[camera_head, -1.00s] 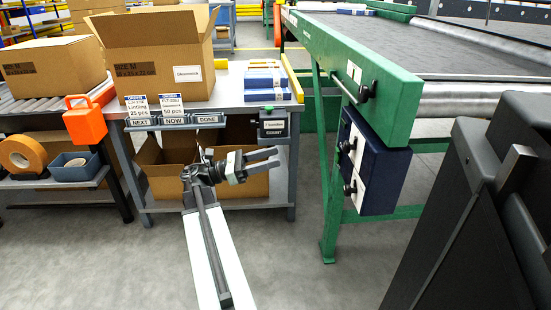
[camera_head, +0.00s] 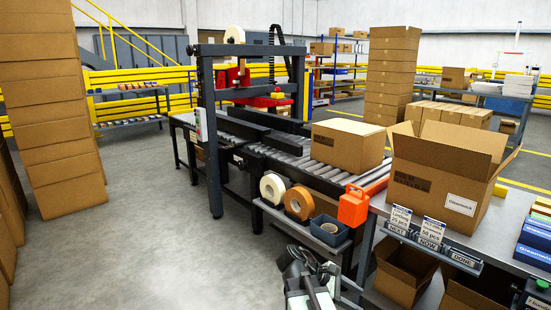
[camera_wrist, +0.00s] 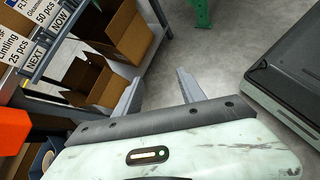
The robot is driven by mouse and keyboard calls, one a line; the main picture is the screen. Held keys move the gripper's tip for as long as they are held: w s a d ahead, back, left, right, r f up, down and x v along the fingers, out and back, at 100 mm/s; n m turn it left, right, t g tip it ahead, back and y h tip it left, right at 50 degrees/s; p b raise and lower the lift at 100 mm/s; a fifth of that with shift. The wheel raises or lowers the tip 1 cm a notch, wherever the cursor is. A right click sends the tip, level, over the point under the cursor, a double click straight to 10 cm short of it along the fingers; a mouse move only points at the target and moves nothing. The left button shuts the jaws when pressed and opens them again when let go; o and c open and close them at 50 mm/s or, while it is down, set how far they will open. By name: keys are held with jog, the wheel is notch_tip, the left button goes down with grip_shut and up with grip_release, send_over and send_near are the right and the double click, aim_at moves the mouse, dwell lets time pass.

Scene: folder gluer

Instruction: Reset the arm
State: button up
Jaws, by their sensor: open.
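My gripper (camera_head: 340,278) shows at the bottom of the head view, in front of the packing table's left end, with my arm running out of the lower edge. In the wrist view my gripper (camera_wrist: 158,92) has its two grey fingers spread apart. Nothing is between them, and grey floor shows past the tips. The gripper seems clear of the table and the boxes under it.
The packing table (camera_head: 375,208) carries an open carton (camera_head: 436,175). Open boxes (camera_head: 400,275) stand beneath it. An orange case (camera_head: 353,206) hangs beside a shelf with tape rolls (camera_head: 299,203). A closed carton (camera_head: 348,145) is on rollers.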

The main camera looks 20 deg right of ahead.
jog(key=w+a+f+m+t+y, duration=0.1)
jog(key=a+f+m+y, duration=0.15)
jog(key=a, duration=0.55)
jog(key=w+a+f+m+t+y+p, duration=0.15)
jog(key=a+m+y, duration=0.25)
jog(key=a, duration=0.4)
jog(key=w+a+f+m+t+y, duration=0.1)
jog(key=w+a+f+m+y, duration=0.2)
jog(key=a, duration=0.5)
notch_tip(320, 180, up, 38)
jog(key=s+m+p, duration=0.1)
jog(key=p, duration=3.6)
jog(key=shift+s+p, duration=0.15)
jog(key=shift+p, duration=0.2)
jog(key=shift+a+m+y, duration=0.15)
jog(key=shift+m+y, duration=0.1)
